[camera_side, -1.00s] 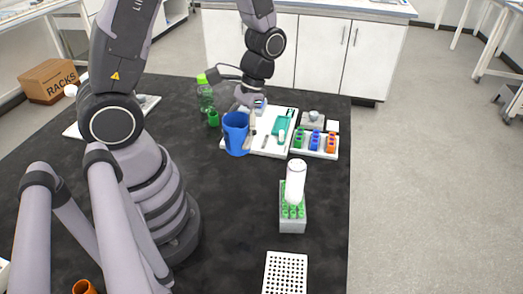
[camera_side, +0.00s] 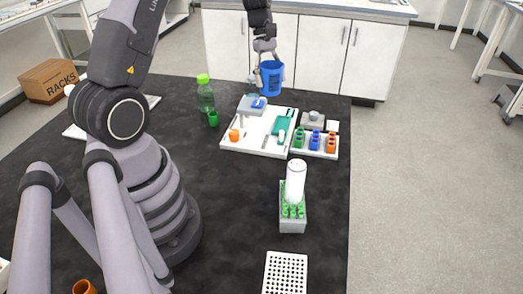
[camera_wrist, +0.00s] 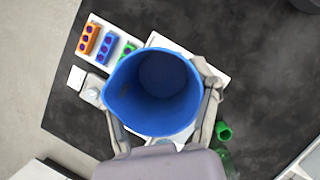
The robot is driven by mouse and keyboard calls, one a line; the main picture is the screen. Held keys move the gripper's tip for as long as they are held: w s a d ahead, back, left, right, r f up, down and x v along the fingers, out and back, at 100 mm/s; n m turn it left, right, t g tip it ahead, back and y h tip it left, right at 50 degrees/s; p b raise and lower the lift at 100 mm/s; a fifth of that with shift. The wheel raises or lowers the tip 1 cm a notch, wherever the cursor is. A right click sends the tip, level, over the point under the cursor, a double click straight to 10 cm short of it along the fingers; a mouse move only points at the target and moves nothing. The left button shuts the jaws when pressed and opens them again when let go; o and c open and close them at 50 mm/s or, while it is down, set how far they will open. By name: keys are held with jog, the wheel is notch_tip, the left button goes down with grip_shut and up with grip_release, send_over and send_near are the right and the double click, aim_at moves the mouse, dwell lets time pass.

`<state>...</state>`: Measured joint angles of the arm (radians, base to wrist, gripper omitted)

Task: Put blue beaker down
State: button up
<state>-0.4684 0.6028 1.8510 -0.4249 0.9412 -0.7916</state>
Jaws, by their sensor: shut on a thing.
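The blue beaker (camera_side: 271,79) is held upright by my gripper (camera_side: 262,72) near the far edge of the black bench in the side view. In the wrist view the blue beaker (camera_wrist: 155,92) fills the middle, its open mouth facing the camera, and it looks empty. The fingers of my gripper (camera_wrist: 160,115) are on both sides of its wall, shut on it. The bench surface directly under the beaker is hidden in the wrist view.
A white tray (camera_side: 228,142) holds an orange item, a teal item and other small things. Beside it are small coloured racks (camera_side: 315,142).

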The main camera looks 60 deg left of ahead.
jog(key=w+a+n+t, duration=0.1)
jog(key=a+n, duration=0.1)
jog(key=a, duration=0.1)
jog(key=w+a+n, duration=0.1)
jog(key=a+n, duration=0.1)
jog(key=a, duration=0.1)
jog(key=w+a+n+t, duration=0.1)
jog(key=w+a+n, duration=0.1)
jog(key=a+n, duration=0.1)
jog(key=shift+w+a+t+y, duration=0.1)
jog(key=shift+a+t+y, duration=0.1)
jog(key=shift+t+y, duration=0.1)
jog(key=a+n+t+y, duration=0.2)
jog(key=a+n+y, duration=0.4)
jog(key=a+n, duration=1.65)
jog(key=a+f+m, duration=0.1)
jog(key=f, duration=0.4)
jog(key=a+f+m, duration=0.2)
jog(key=f, duration=0.3)
jog(key=a+f+m, duration=0.1)
jog(key=f, duration=0.4)
jog(key=shift+s+a+f+m, duration=0.25)
jog(key=shift+s+f, duration=0.15)
jog(key=shift+f, duration=2.1)
jog(key=o, duration=1.2)
jog(key=shift+f, duration=0.1)
